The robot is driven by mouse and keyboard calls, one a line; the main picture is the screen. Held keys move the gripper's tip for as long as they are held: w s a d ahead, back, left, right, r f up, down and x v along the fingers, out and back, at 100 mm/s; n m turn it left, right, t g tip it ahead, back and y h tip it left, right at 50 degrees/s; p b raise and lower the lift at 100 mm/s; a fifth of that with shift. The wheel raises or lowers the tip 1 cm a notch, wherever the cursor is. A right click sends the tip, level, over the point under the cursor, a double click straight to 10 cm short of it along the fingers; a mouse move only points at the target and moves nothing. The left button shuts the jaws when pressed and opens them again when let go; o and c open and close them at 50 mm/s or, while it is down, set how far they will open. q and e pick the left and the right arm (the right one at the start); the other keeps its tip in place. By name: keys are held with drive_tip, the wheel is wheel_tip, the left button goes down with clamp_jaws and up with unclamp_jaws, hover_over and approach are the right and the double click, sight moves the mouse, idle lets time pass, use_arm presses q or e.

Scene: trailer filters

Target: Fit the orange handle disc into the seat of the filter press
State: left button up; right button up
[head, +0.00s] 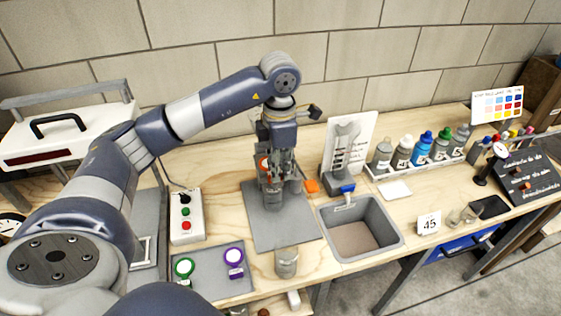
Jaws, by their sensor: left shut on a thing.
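My left gripper (270,192) points down over the grey mat (285,235) at the middle of the bench. It is shut on the orange handle disc, of which a small orange-red ring part (264,162) shows beside the fingers. The filter press stands on the grey mat behind and around my gripper, mostly hidden by it. I cannot tell whether the disc touches the seat, which is hidden. My right gripper is out of view.
A green-ringed disc (184,267) and a purple-ringed disc (234,256) lie on a grey tray at front left. A button box (187,216) stands left of the mat. A metal jar (287,262) stands in front.

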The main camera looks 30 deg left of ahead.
use_arm(q)
drive_tip(key=w, duration=0.1)
drive_tip(key=w+a, duration=0.1)
drive_tip(key=w, duration=0.1)
drive_tip(key=shift+a+f+p, duration=0.15)
drive_tip(key=shift+a+p, duration=0.15)
drive_tip(key=shift+p, duration=0.1)
drive_tip(key=shift+f, duration=0.1)
drive_tip(key=shift+a+f+p, duration=0.1)
drive_tip(key=shift+f+p, duration=0.3)
wheel_tip(320, 180, down, 2)
drive_tip(key=shift+f+p, duration=0.25)
drive_tip(key=shift+p, duration=0.3)
drive_tip(key=shift+f, duration=0.15)
drive_tip(key=o, duration=0.4)
drive_tip(key=shift+f+b, duration=0.1)
drive_tip(key=shift+b, duration=0.2)
drive_tip(key=shift+c, duration=0.2)
drive_tip(key=o, duration=0.4)
drive_tip(key=shift+o, duration=0.2)
